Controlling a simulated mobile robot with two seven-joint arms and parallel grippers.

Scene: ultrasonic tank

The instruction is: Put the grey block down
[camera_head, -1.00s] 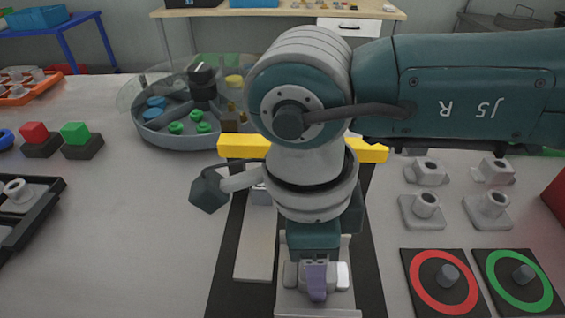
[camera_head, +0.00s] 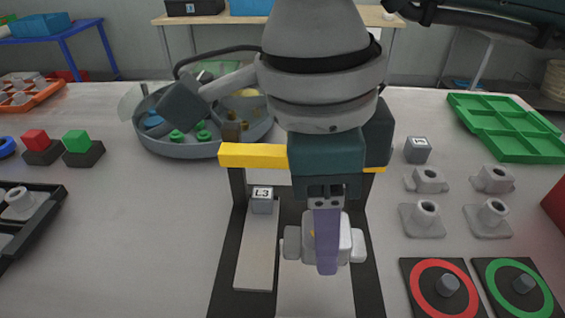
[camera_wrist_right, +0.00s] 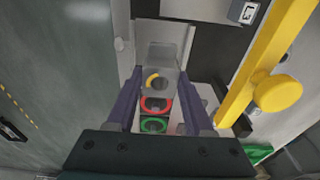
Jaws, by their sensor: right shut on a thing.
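My right gripper (camera_head: 326,262) comes down in the middle of the head view, with purple fingers. It is shut on a pale grey block (camera_head: 341,238), which sticks out on both sides of the front finger and has a small orange mark. In the right wrist view the block (camera_wrist_right: 157,80) shows between the fingers with a yellow ring mark; red and green rings show just below it. The block is over the right pale lane (camera_head: 315,297) of the black frame; I cannot tell whether it touches the lane. My left gripper is not in view.
A grey block marked L3 (camera_head: 262,201) stands on the left lane (camera_head: 257,255). A yellow bar (camera_head: 252,156) crosses behind my gripper. Another grey block (camera_head: 418,150), sockets, a red-ringed mat (camera_head: 420,292) and a green-ringed mat (camera_head: 490,284) are right.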

